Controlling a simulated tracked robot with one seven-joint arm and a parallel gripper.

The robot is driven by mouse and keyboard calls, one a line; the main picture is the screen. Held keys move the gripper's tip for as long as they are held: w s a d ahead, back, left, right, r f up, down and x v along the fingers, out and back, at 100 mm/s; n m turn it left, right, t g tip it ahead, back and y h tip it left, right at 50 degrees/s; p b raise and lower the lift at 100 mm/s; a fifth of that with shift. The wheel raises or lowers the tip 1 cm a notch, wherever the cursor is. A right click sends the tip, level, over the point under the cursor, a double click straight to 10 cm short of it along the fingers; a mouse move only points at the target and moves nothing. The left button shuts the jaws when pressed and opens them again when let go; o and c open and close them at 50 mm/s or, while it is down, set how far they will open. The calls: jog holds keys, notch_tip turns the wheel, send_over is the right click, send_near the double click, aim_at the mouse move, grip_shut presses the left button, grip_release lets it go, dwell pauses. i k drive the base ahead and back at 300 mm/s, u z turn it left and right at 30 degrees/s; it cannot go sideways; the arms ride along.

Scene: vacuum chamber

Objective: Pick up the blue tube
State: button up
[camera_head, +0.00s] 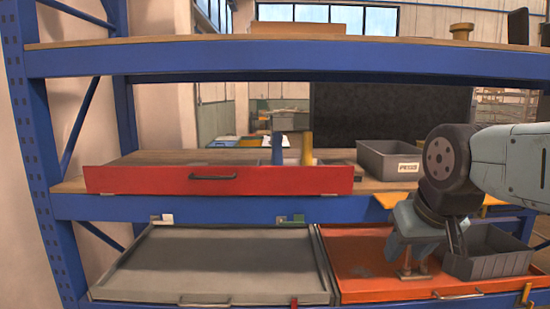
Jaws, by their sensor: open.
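The blue tube (277,149) stands upright behind the front panel of the red drawer (140,181) on the middle shelf. Its lower end is hidden by the drawer front. A yellow-brown tube (307,149) stands just right of it. My gripper (411,273) is at the lower right, pointing down over the orange tray (365,285). It is open and holds nothing that I can see. It is well to the right of the blue tube and lower than it.
A grey labelled bin (388,160) stands on the middle shelf, right of the drawer. A dark grey bin (490,258) is beside my gripper. An empty grey tray (215,260) is at the lower left. The upper shelf beam (270,62) crosses above the tubes.

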aim_at(277, 156)
jog(key=z, duration=0.05)
jog(key=i, duration=0.85)
jog(key=u, duration=0.2)
jog(key=k, duration=0.85)
jog(key=z, duration=0.15)
jog(key=i, duration=1)
jog(key=u, duration=0.05)
